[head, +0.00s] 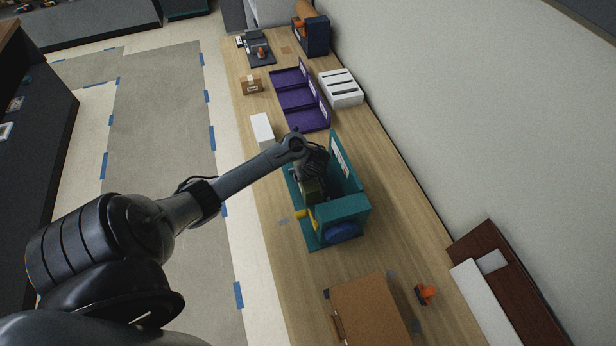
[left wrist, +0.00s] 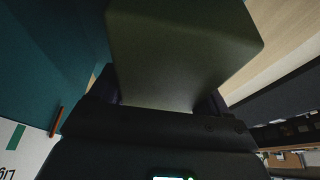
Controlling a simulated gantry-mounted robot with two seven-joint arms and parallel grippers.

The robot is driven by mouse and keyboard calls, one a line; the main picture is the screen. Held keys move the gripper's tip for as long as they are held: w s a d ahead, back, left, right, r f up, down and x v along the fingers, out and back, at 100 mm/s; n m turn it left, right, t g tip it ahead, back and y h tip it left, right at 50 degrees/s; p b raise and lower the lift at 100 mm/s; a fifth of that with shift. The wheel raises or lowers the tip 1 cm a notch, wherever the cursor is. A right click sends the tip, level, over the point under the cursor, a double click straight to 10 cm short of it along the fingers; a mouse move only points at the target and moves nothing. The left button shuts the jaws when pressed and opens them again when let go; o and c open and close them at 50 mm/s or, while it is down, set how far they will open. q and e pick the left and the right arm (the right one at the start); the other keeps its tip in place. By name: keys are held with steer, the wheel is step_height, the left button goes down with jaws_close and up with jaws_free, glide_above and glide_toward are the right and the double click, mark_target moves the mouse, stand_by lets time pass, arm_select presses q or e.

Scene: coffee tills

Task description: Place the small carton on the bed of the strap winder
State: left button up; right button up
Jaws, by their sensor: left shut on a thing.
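The strap winder (head: 345,208) is the teal machine on the bench, with an upright back panel, a yellow handle and a dark blue part at its near end. My left gripper (head: 312,176) is over its bed, shut on a small olive-brown carton (head: 312,190). In the left wrist view the carton (left wrist: 185,50) fills the top middle between the fingers, with the winder's teal panel (left wrist: 50,60) to the left. My arm hides part of the bed, and I cannot tell whether the carton touches it. My right gripper is out of view.
A larger brown box (head: 372,310) and an orange-handled tool (head: 427,294) lie nearer on the bench. Beyond the winder are a white box (head: 262,130), purple trays (head: 297,98), a small labelled brown carton (head: 251,86) and a white slotted unit (head: 341,89). A wall bounds the right.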

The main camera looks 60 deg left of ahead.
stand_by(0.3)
arm_select(q)
steer(key=shift+f, duration=0.15)
steer(key=o, duration=1.3)
steer(key=p+v, duration=0.4)
steer(key=v, duration=0.6)
steer(key=shift+w+d+r+p, duration=0.1)
steer(key=shift+d+r+p, duration=0.1)
steer(key=shift+r+p, duration=0.15)
steer(key=shift+v, duration=0.75)
steer(key=shift+a, duration=0.1)
